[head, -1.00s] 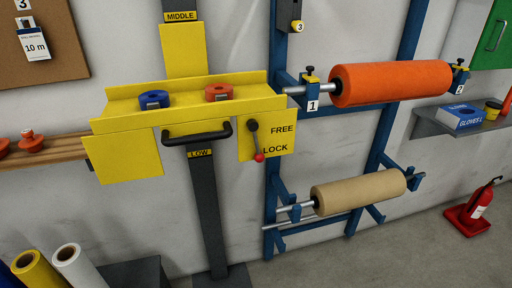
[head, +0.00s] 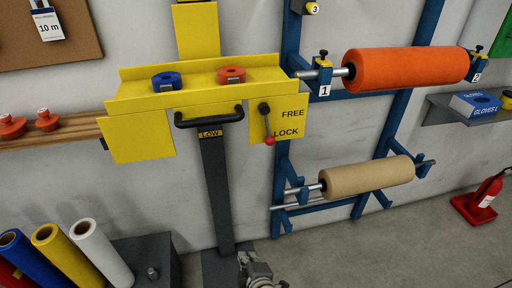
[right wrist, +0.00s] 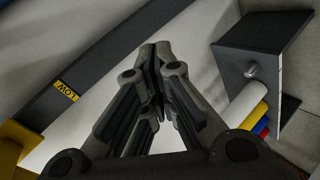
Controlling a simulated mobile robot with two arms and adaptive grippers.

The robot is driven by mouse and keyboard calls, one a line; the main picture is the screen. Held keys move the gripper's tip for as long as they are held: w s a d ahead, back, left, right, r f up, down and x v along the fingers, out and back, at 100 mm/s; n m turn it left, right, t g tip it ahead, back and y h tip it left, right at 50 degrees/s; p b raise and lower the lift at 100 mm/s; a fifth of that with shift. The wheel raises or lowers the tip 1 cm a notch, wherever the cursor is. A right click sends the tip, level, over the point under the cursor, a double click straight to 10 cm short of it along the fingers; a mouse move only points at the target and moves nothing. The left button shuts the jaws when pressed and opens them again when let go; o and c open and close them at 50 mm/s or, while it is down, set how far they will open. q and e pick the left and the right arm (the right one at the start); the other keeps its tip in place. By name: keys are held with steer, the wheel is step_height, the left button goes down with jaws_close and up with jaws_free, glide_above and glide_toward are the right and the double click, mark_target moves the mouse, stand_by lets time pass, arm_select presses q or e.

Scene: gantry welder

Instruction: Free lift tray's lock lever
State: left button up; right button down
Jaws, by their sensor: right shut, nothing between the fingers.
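The yellow lift tray (head: 200,87) is on the grey mast (head: 216,185) at the LOW mark. Its lock lever (head: 267,124) is on the yellow plate at the tray's right front, with a black pivot at the top and a red knob (head: 269,141) pointing down beside the word LOCK. My right gripper (head: 256,270) shows at the bottom of the head view, well below the lever and apart from it. In the right wrist view my right gripper (right wrist: 157,58) is shut and empty; the lever is not visible there. My left gripper is not in view.
A black handle (head: 209,119) sticks out from the tray front, left of the lever. Blue tape (head: 166,80) and red tape (head: 231,74) sit on the tray. A blue rack with an orange roll (head: 408,67) and a tan roll (head: 366,177) stands at the right.

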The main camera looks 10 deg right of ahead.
mark_target(268, 128)
step_height(268, 128, up, 31)
steer(key=w+n+t+h, duration=0.1)
steer(key=n+t, duration=0.1)
steer(key=t, duration=0.4)
steer(key=shift+w+d+h+p, duration=0.3)
steer(key=shift+d+p, duration=0.1)
steer(key=shift+d, duration=0.05)
steer(key=w+d+p, duration=0.3)
steer(key=w+d, duration=0.1)
steer(key=w, duration=0.7)
steer(key=shift+f, duration=0.15)
